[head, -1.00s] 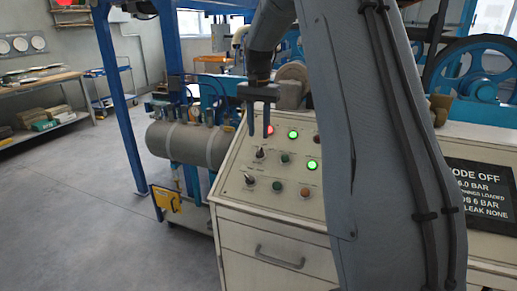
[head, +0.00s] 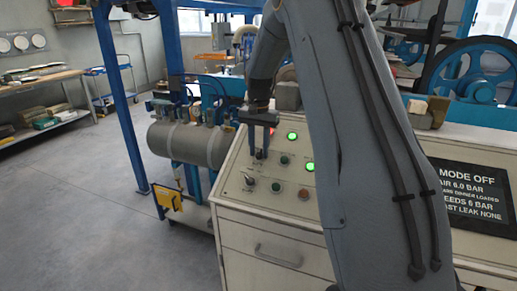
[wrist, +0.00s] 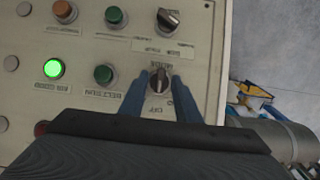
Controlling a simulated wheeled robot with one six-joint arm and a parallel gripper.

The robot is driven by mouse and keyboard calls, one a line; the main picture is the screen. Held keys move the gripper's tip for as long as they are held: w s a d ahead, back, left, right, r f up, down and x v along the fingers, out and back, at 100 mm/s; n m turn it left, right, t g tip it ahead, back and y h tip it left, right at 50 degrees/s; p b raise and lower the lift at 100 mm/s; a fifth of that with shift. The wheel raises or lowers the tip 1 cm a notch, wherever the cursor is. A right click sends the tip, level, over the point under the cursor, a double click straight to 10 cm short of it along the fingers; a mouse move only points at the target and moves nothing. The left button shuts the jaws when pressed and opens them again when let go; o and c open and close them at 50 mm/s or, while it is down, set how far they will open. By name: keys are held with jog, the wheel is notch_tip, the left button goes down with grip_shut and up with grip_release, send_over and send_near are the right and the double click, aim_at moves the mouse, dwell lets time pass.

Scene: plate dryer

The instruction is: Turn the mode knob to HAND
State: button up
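A dark selector knob (wrist: 158,84) with a pale pointer line sits on the cream control panel (wrist: 100,40). A marking beside it looks like OFF; the other lettering is too small to read surely. My gripper (wrist: 159,80) is open, with one blue finger on each side of this knob and a gap to it. In the head view my gripper (head: 258,155) points down at the panel, and its fingers partly hide the knob. A second selector knob (wrist: 168,20) is in the row beyond, also seen in the head view (head: 250,182).
Green buttons (wrist: 103,75), a lit green lamp (wrist: 53,68) and an orange button (wrist: 65,11) are near the knob. A sign (head: 470,192) reads MODE OFF. A tank (head: 190,143) stands left of the panel. Open floor lies at the left.

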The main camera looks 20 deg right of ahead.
jog(key=c, duration=0.5)
jog(key=shift+a, duration=0.2)
jog(key=shift+c, duration=1)
jog(key=shift+d, duration=0.15)
jog(key=shift+n, duration=0.3)
jog(key=n+h, duration=0.1)
jog(key=n+g, duration=0.1)
jog(key=n, duration=0.1)
jog(key=shift+w+a+h, duration=0.2)
jog(key=shift+h, duration=0.2)
jog(key=shift+a+n+g+h, duration=0.1)
jog(key=shift+n+g+h, duration=0.15)
jog(key=shift+n+h, duration=0.55)
jog(key=shift+a+n+g+h, duration=0.1)
jog(key=shift+n+g+h, duration=0.2)
jog(key=shift+n, duration=1)
